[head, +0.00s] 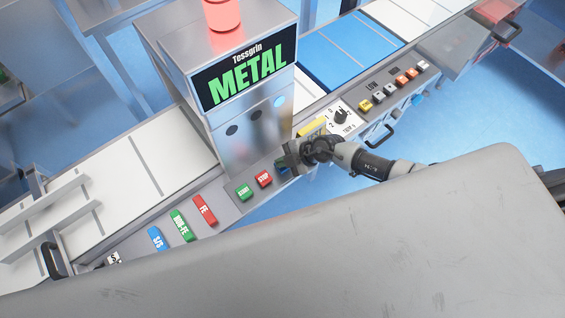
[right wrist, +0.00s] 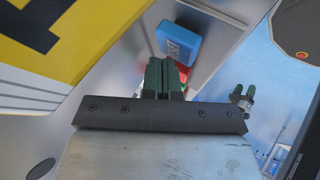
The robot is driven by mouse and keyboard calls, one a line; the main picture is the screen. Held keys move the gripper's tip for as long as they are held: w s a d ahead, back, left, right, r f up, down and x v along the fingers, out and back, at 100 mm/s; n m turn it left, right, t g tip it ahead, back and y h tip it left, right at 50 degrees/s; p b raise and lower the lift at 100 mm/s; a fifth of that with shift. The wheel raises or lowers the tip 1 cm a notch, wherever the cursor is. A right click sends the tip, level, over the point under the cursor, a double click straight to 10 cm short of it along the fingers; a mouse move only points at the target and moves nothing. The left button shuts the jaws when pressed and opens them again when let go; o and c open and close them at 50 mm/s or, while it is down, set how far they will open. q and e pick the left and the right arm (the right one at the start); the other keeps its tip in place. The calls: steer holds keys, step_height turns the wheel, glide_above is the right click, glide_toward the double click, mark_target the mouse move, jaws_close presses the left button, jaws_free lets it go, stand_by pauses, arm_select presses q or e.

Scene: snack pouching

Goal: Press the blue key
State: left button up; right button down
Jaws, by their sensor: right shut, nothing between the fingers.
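The blue key (right wrist: 178,42) is a block with a pale label on its face, mounted on the grey panel in the right wrist view. In the head view it is mostly hidden behind my right gripper, beside the red STOP key (head: 264,178). My right gripper (head: 285,160) is shut and empty. Its green fingers (right wrist: 163,75) point toward the blue key in the wrist view, just short of it in the picture; whether they touch it I cannot tell. A small gripper with green fingers, seemingly my left one (right wrist: 242,97), shows far off; its jaw state is unclear.
The green START key (head: 244,192) sits left of STOP. Red, green and blue tags (head: 157,238) lie further left. The metal detector housing (head: 230,90) stands behind the keys. A rotary knob (head: 341,116) and several coloured buttons (head: 400,82) are to the right.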

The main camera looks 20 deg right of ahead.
steer(key=shift+f, duration=0.45)
stand_by(0.3)
steer(key=shift+r, duration=0.1)
steer(key=shift+r+p, duration=0.85)
steer(key=shift+p, duration=0.2)
step_height(320, 180, up, 5)
steer(key=p, duration=0.6)
steer(key=shift+r, duration=0.1)
stand_by(0.6)
